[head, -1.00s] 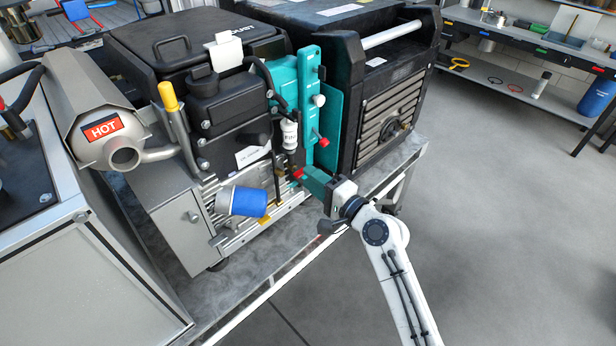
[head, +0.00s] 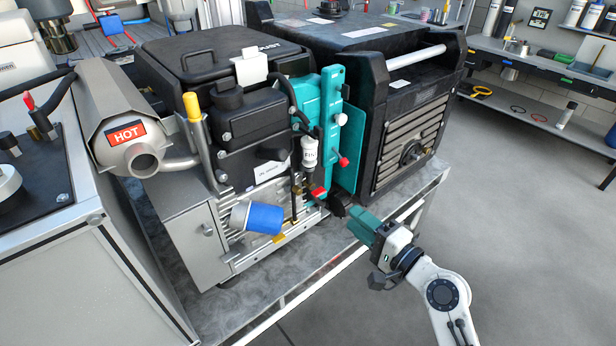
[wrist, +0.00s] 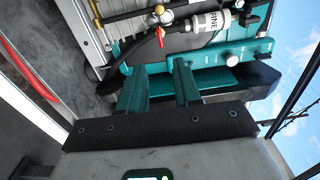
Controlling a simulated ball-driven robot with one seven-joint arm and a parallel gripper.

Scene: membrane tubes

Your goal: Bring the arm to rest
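My gripper (head: 357,222) is in front of the machine's lower right side in the head view, clear of the teal panel (head: 329,115). In the wrist view its two teal fingers (wrist: 160,88) stand apart with nothing seen between them, so it is open. My white arm (head: 440,295) reaches in from the lower right. A white tube labelled FINE (head: 309,152) stands upright beside the teal panel and also shows in the wrist view (wrist: 209,22). A small red lever (head: 318,193) sits below it, apart from my fingers, and also shows in the wrist view (wrist: 160,36).
The machine stands on a grey metal bench (head: 235,308). A blue cylinder (head: 264,218) sticks out at its front, and a pipe marked HOT (head: 127,134) is at the left. A black generator-like box (head: 405,130) stands right. Open floor (head: 530,230) lies at the right.

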